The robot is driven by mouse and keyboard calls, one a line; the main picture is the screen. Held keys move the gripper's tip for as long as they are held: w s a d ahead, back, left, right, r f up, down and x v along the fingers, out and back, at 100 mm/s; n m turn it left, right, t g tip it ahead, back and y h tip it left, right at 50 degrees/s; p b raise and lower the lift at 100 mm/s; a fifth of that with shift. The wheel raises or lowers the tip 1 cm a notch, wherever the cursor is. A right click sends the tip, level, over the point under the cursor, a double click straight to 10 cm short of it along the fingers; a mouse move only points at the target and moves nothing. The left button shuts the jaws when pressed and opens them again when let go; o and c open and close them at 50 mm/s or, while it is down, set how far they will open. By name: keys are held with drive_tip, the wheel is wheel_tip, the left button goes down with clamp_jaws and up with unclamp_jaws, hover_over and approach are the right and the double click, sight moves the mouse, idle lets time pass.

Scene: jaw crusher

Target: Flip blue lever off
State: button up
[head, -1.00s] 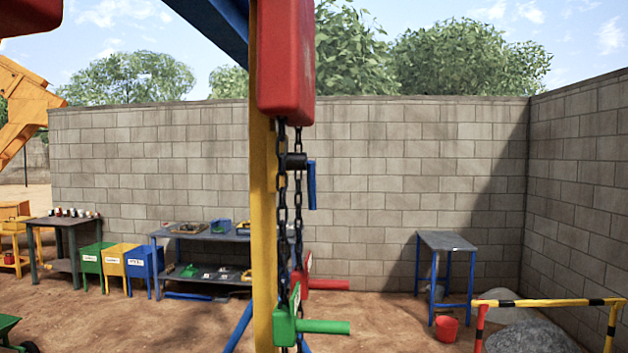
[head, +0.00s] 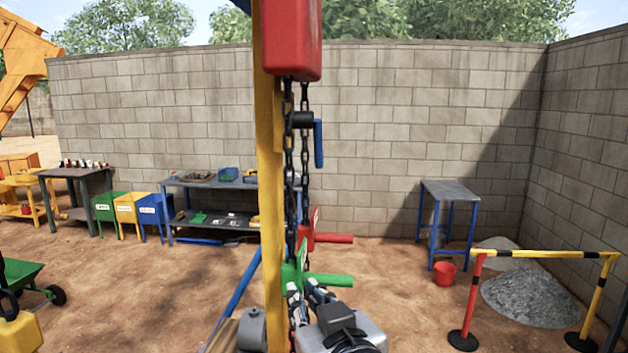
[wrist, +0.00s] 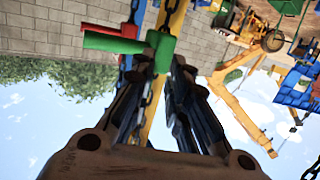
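The blue lever (head: 319,143) hangs straight down from a black pivot (head: 302,120) beside the yellow post (head: 270,190), below a red block. My gripper (head: 307,288) is low in the head view, below the blue lever and apart from it. Its fingers point up, close to the green handle (head: 328,280). The wrist view is turned over, with sky at the bottom. There my gripper (wrist: 168,58) has its two fingers spread, with the green handle (wrist: 108,43) at their tips. I cannot tell whether they touch it. I cannot make out the blue lever there.
Black chains (head: 290,160) hang beside the post. A red handle (head: 334,238) sticks out above the green one. The red block (head: 291,40) is overhead. A black-yellow barrier (head: 540,254) stands at right, before a gravel pile (head: 530,298).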

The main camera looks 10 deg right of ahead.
drive_tip(key=r+t, duration=0.1)
drive_tip(key=r, duration=0.1)
drive_tip(key=w+r+t+h, duration=0.1)
drive_tip(key=r, duration=0.1)
drive_tip(key=r+t+p, duration=0.1)
drive_tip(key=r, duration=0.1)
drive_tip(key=shift+w+d+r+m, duration=0.25)
drive_tip(key=shift+d+r+m, duration=0.05)
drive_tip(key=shift+d+r, duration=0.1)
drive_tip(key=shift+c, duration=1.2)
drive_tip(key=r+t+h, duration=0.1)
drive_tip(key=r, duration=0.1)
drive_tip(key=d+r+m+t+h, duration=0.1)
drive_tip(key=r, duration=0.1)
drive_tip(key=d+r+t+h+p, duration=0.1)
drive_tip(key=r, duration=0.1)
drive_tip(key=shift+s+d+r+m+h, duration=0.25)
drive_tip(key=shift+s+r+m+h, duration=0.05)
drive_tip(key=shift+s+r+m, duration=0.1)
clamp_jaws()
drive_tip(key=p, duration=0.4)
approach(318, 149)
drive_tip(key=x, duration=0.6)
drive_tip(key=shift+w+r, duration=0.2)
drive_tip(key=shift+w, duration=0.2)
drive_tip(key=shift+b, duration=0.35)
